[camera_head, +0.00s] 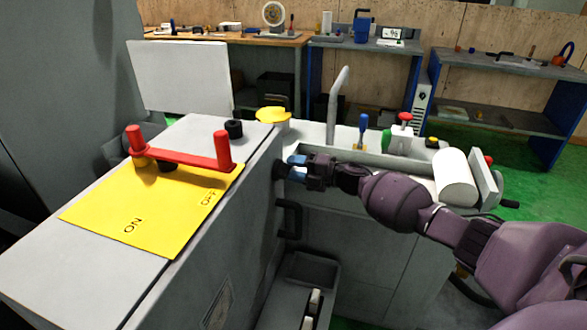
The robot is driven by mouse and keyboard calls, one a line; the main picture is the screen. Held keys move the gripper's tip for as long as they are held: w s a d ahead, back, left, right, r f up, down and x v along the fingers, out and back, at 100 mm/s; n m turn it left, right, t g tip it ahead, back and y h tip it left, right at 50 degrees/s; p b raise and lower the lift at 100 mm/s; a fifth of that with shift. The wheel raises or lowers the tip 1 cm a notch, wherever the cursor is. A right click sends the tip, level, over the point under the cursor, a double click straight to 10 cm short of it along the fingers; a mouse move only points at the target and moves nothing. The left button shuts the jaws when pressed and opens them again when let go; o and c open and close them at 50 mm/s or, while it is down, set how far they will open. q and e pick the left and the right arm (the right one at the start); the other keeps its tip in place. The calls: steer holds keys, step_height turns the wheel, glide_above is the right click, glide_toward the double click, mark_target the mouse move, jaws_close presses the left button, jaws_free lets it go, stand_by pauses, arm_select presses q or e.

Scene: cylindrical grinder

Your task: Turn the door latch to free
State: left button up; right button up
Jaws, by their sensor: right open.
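My right gripper (293,168) reaches in from the right, with its blue-tipped fingers apart at the side face of the grey cabinet (262,215). A small dark part (279,169) on that face sits right at the fingertips; it looks like the door latch, but the fingers partly hide it. I cannot tell whether the fingers touch it or how it is turned. A black pull handle (290,219) is on the same face, below the gripper. My left gripper is not in view.
A red two-post lever (185,158) stands on a yellow ON/OFF plate (150,208) on the cabinet top. A yellow knob (273,115), a grey bent pipe (337,105) and a white cylinder (456,178) are behind and right. Workbenches line the far wall.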

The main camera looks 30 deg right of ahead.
steer(key=v, duration=1)
steer(key=shift+s+p, duration=0.2)
steer(key=shift+p, duration=0.1)
steer(key=shift+d, duration=0.1)
